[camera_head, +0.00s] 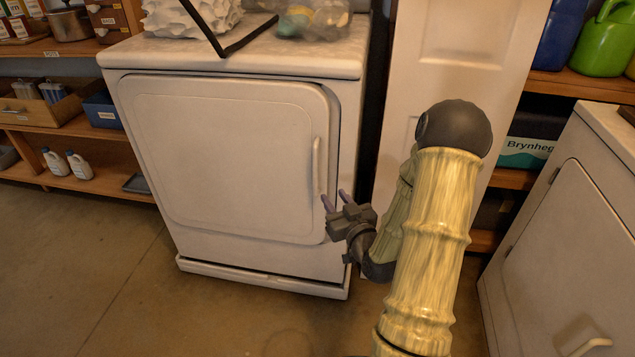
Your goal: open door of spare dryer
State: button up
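A white dryer (240,265) stands left of centre, facing me. A slim white vertical handle (318,165) is on the door's right side. My gripper (336,197) is at the dryer's right front, just below and right of the handle's lower end. Its two purplish fingers are spread apart with nothing visible between them. I cannot tell how far the fingertips are from the door surface.
A second white appliance (560,250) stands at the right, with its own handle (594,346). A white panel (445,50) is behind my arm. Shelves (100,185) with bottles and boxes line the left. The brown floor (170,310) in front of the dryer is clear.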

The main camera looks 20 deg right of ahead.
aim_at(316, 172)
jog(key=w, duration=1)
jog(key=shift+w+d+b, duration=0.2)
jog(key=shift+d+b, duration=0.05)
jog(key=shift+b, duration=0.1)
jog(key=shift+w+a, duration=0.2)
jog(key=shift+w, duration=0.35)
jog(key=shift+s+d, duration=0.1)
jog(key=shift+c, duration=0.2)
grip_shut()
